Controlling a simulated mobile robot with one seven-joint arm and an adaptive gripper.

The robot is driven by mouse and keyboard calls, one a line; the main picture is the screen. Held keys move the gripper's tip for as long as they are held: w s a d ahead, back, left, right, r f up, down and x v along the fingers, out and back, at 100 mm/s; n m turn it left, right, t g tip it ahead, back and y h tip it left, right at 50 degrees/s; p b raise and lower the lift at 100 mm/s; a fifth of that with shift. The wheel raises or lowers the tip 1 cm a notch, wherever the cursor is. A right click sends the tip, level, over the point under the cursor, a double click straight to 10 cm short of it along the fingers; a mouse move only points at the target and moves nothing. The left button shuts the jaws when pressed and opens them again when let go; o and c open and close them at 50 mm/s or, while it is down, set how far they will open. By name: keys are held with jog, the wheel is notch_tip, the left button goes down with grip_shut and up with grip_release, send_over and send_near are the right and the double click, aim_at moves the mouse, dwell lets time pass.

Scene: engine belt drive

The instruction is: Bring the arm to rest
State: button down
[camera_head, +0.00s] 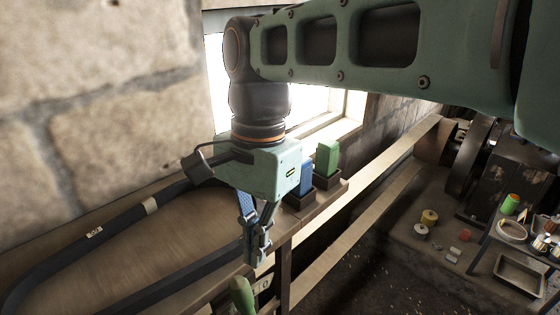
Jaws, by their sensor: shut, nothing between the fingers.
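My arm reaches in from the upper right, and my gripper (258,258) hangs down from its end near the middle of the picture. The fingers point down and are shut with nothing between them. They are in front of the right end of a wooden bench (130,240). A black belt (85,235) with pale marks lies in a long loop on the bench, to the left of my gripper. My gripper and arm hide part of the bench and of the window behind.
A blue block (306,178) and a green block (327,157) stand in dark holders just right of my gripper. A green handle (242,295) shows below the fingers. Dark machinery (495,165) and a shelf with bowls (512,230) stand at the right. A stone wall (90,90) rises at the left.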

notch_tip(320, 180, up, 7)
jog(key=w, duration=0.1)
jog(key=d+f+n+t+p, duration=0.2)
jog(key=d+n+t+p, duration=0.3)
jog(key=d, duration=1.4)
jog(key=t+p, duration=0.2)
jog(key=p, duration=0.1)
jog(key=shift+w+d+n+h+p, duration=0.3)
jog(key=shift+w+d+n, duration=0.05)
jog(key=shift+w+n, duration=0.05)
jog(key=shift+a, duration=0.15)
